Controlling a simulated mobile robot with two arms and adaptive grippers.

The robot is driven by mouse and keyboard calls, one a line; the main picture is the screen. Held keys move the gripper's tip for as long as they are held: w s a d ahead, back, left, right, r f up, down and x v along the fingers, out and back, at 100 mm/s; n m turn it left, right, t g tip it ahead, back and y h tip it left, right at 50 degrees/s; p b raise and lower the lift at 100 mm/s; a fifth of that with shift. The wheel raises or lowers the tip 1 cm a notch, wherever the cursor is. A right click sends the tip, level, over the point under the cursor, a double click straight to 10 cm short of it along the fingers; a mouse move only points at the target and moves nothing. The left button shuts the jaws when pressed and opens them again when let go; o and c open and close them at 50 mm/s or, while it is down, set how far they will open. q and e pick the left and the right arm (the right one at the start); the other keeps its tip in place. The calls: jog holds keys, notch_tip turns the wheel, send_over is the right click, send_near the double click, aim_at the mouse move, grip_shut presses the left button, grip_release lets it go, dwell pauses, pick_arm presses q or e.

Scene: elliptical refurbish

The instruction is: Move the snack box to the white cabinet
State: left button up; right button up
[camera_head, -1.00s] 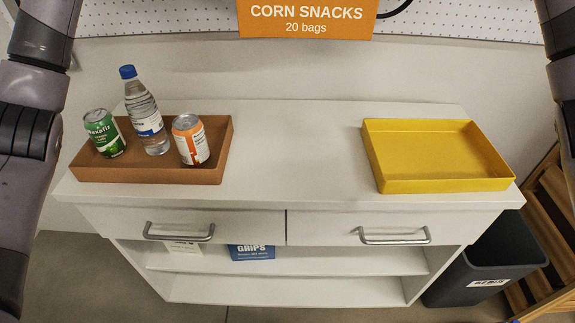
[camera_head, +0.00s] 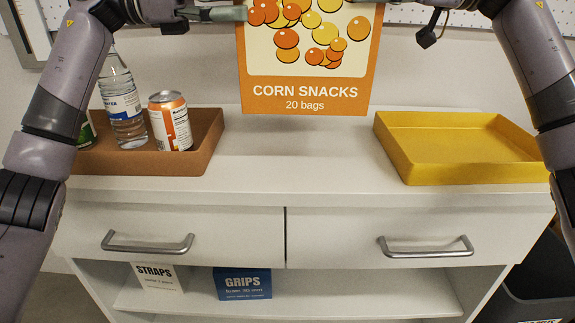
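The snack box (camera_head: 310,55) is orange, with round snacks pictured and the words "CORN SNACKS 20 bags". It is upright in the air at the top middle, its upper part cut off. The white cabinet (camera_head: 290,165) stands below and behind it, with two drawers. My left gripper (camera_head: 222,14) has its fingers at the box's left edge; the finger gap is not clear. My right gripper (camera_head: 445,4) is at the top edge, to the right of the box, and mostly cut off.
A brown tray (camera_head: 190,160) on the cabinet's left holds a bottle (camera_head: 122,100), an orange can (camera_head: 170,122) and a green can. A yellow tray (camera_head: 460,172) on the right looks empty. The cabinet top between them is clear. A dark bin (camera_head: 540,295) stands at lower right.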

aim_at(246, 66)
pick_arm(q)
jog(key=shift+f+b, duration=0.65)
jog(key=shift+f, duration=0.5)
pick_arm(e)
jog(key=shift+f, duration=1.1)
pick_arm(q)
jog(key=shift+f, duration=0.1)
pick_arm(e)
jog(key=shift+f, duration=0.1)
pick_arm(q)
notch_tip(246, 66, down, 6)
jog(key=b, duration=0.6)
pick_arm(e)
notch_tip(246, 66, down, 6)
jog(key=shift+f, duration=0.1)
pick_arm(q)
jog(key=shift+s+f+b, duration=0.3)
jog(key=shift+f+b, duration=0.25)
jog(key=shift+b, duration=0.2)
pick_arm(e)
jog(key=shift+s+d+f, duration=0.15)
jog(key=shift+s+f, duration=0.15)
jog(key=shift+f, duration=0.15)
